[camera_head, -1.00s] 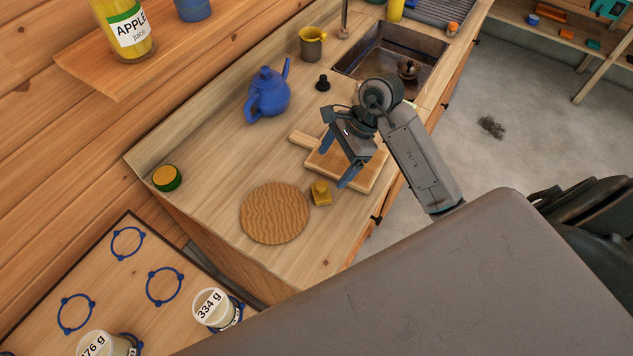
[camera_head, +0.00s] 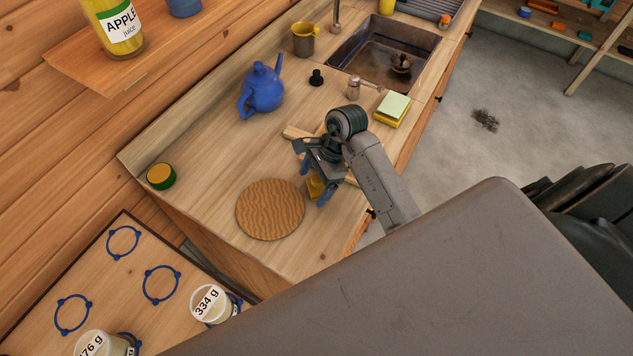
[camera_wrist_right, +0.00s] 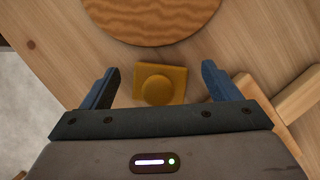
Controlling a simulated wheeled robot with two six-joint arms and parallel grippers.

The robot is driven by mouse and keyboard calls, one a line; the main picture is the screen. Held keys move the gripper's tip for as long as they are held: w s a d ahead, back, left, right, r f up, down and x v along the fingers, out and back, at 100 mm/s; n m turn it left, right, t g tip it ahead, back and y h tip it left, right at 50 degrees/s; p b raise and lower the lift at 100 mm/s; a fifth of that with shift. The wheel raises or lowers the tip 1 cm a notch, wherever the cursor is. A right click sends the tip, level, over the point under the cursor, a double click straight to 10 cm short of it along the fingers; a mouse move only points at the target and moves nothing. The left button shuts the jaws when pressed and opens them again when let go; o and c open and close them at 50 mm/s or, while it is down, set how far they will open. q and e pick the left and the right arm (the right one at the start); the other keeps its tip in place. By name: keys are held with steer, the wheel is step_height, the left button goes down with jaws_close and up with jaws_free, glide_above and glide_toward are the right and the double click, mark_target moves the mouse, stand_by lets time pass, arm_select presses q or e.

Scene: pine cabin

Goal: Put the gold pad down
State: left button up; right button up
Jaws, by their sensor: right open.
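The gold pad (camera_head: 314,187) is a small yellow block with a round raised top. It lies on the wooden counter beside the round wood-grained mat (camera_head: 270,209), apart from it. In the right wrist view the gold pad (camera_wrist_right: 160,84) shows between the two blue fingers, with a gap on each side. My right gripper (camera_head: 312,174) is open over the pad and partly hides it in the head view. In the wrist view the right gripper (camera_wrist_right: 161,74) holds nothing. My left gripper is out of view.
A wooden board (camera_head: 297,132) lies partly hidden under my right arm. A blue teapot (camera_head: 262,90), black knob (camera_head: 317,77), metal shaker (camera_head: 353,88) and sponge (camera_head: 393,107) stand farther back by the sink (camera_head: 365,50). A green-and-yellow tin (camera_head: 161,176) stands at left.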

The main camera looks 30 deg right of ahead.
mark_target(312, 180)
steer(key=shift+f, duration=0.25)
steer(key=c, duration=1.1)
steer(key=shift+o, duration=0.2)
steer(key=shift+r, duration=0.1)
steer(key=shift+r+b, duration=0.5)
steer(key=shift+b, duration=0.1)
step_height(312, 180, up, 2)
steer(key=shift+d+r+b, duration=0.1)
steer(key=shift+r+b, duration=0.1)
steer(key=shift+b, duration=0.25)
steer(key=s+d+b, duration=0.1)
steer(key=d, duration=0.1)
steer(key=s+d+b, duration=0.1)
steer(key=s+d, duration=0.1)
steer(key=s+d+b, duration=0.1)
steer(key=s+d, duration=0.1)
steer(key=shift+s+d+r, duration=0.1)
steer(key=shift+d+r, duration=0.15)
steer(key=shift+d, duration=0.1)
steer(key=shift+s+d+r+b, duration=0.15)
steer(key=shift+s+d+b, duration=0.4)
steer(key=shift+s+d, duration=0.35)
steer(key=shift+s+d+r+b, duration=0.15)
steer(key=shift+s+d+b, duration=0.45)
steer(key=shift+d, duration=0.4)
steer(key=shift+s+d+r, duration=0.15)
steer(key=shift+s+d, duration=0.6)
steer(key=shift+d, duration=0.15)
